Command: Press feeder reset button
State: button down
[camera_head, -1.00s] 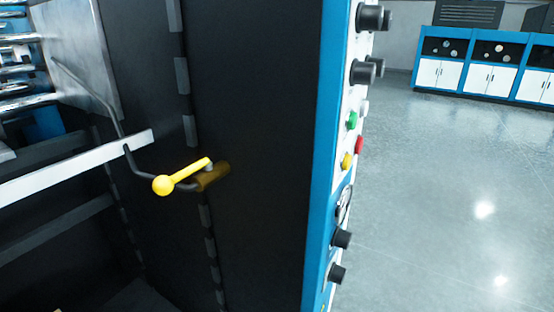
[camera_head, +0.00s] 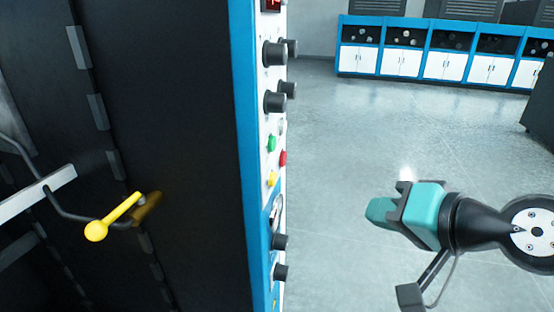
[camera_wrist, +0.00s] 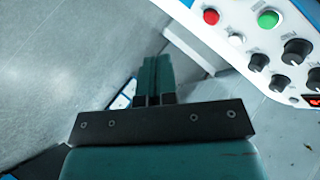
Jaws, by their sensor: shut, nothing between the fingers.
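The control panel (camera_head: 265,215) is seen edge-on in the head view, on the blue-edged side of the dark machine. Its buttons are green (camera_head: 271,144), red (camera_head: 282,158), yellow (camera_head: 272,178) and white (camera_head: 282,126). Which one is the feeder reset button cannot be read. My gripper (camera_head: 378,211), teal, is to the right of the panel, apart from it, over open floor. In the wrist view my gripper (camera_wrist: 153,70) is shut and empty. There the red button (camera_wrist: 211,16), white button (camera_wrist: 236,39) and green button (camera_wrist: 268,19) show at upper right; the yellow one is not seen.
Black knobs (camera_head: 274,54) stick out from the panel above and below the buttons. A yellow-handled lever (camera_head: 113,220) juts from the machine's dark side at left. Blue and white cabinets (camera_head: 405,60) stand at the back. Open floor (camera_head: 350,130) lies right of the panel.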

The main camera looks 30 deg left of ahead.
aim_at(272, 179)
jog(key=a+m+t, duration=0.1)
jog(key=w+a+y, duration=0.1)
jog(key=a, duration=0.1)
jog(key=w+a+r+m+t+p, duration=0.1)
jog(key=shift+w+a+m+t+y, duration=0.25)
jog(key=shift+a+m+t+y, duration=0.05)
jog(key=shift+y, duration=0.1)
jog(key=s+a+p, duration=0.2)
jog(key=a+p, duration=0.6)
jog(key=p, duration=0.2)
jog(key=shift+a, duration=0.3)
dwell(1.6)
jog(key=shift+s+a+p, duration=0.2)
jog(key=shift+a+p, duration=0.2)
